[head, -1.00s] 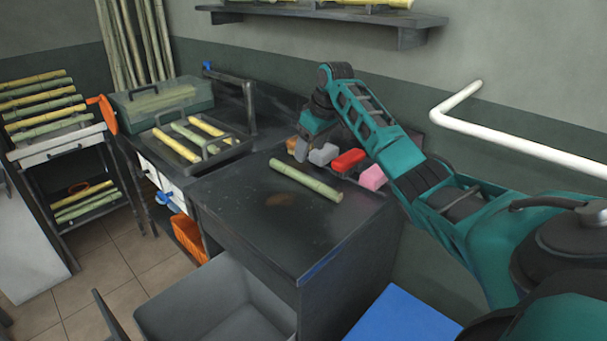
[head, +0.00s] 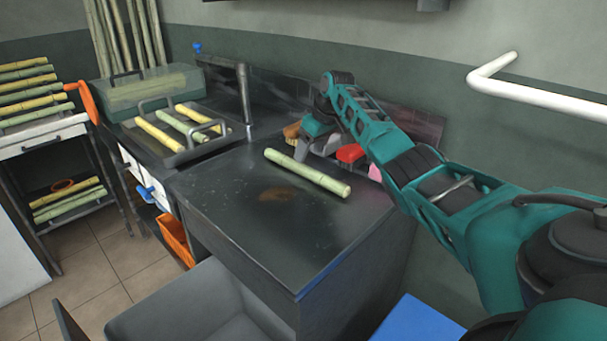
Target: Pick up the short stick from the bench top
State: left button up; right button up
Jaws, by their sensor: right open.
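The short stick (head: 307,172) is a pale green cane piece lying flat and slantwise on the dark bench top (head: 235,215). Its left end points away from me and its right end is nearer. My right gripper (head: 303,149) hangs fingers down behind the stick's left half, apart from it. It is open with nothing seen in it; its fingertips are small and hard to make out. My left gripper is out of view.
A brown brush (head: 292,131), a red block (head: 350,153) and a partly hidden pink block (head: 375,173) lie along the bench's back. A tray (head: 181,158) with several sticks and a green case (head: 152,91) stand left. The front bench top is clear.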

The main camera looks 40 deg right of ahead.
aim_at(305, 166)
jog(key=x, duration=0.1)
jog(key=b+x, duration=0.1)
jog(key=x, duration=0.3)
jog(key=shift+s+f, duration=0.1)
jog(key=shift+s, duration=0.25)
jog(key=shift+b+x, duration=0.55)
jog(key=shift+x, duration=0.25)
jog(key=shift+w, duration=0.1)
grip_shut()
